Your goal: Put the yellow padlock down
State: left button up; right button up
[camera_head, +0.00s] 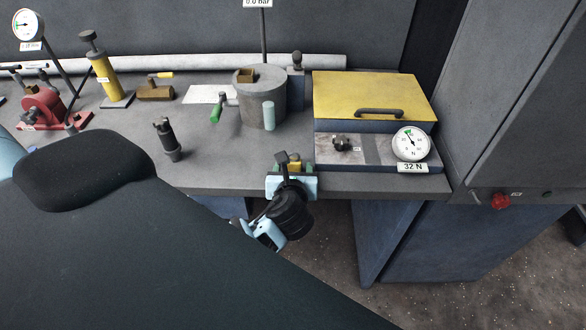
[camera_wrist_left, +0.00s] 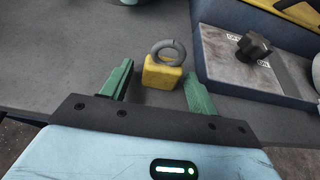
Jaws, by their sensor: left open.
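The yellow padlock (camera_wrist_left: 162,73) stands on the grey bench top, its grey shackle upward, in the left wrist view. In the head view a small part of the padlock (camera_head: 294,161) shows beyond my left gripper (camera_head: 294,168), which hides the rest. My left gripper (camera_wrist_left: 158,88) is open. Its green fingers lie to either side of the padlock, with gaps between them and it. My right gripper is not in view.
A box with a yellow lid (camera_head: 365,92) and a panel with a black knob (camera_head: 341,143) and dial (camera_head: 411,143) stand right of the padlock. A grey cylinder (camera_head: 262,98) with a green-handled lever stands behind. Bare bench lies to the left.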

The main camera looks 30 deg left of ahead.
pick_arm(q)
jog(key=shift+r, duration=0.15)
jog(key=v, duration=1.2)
jog(key=shift+p, duration=0.45)
dwell(1.6)
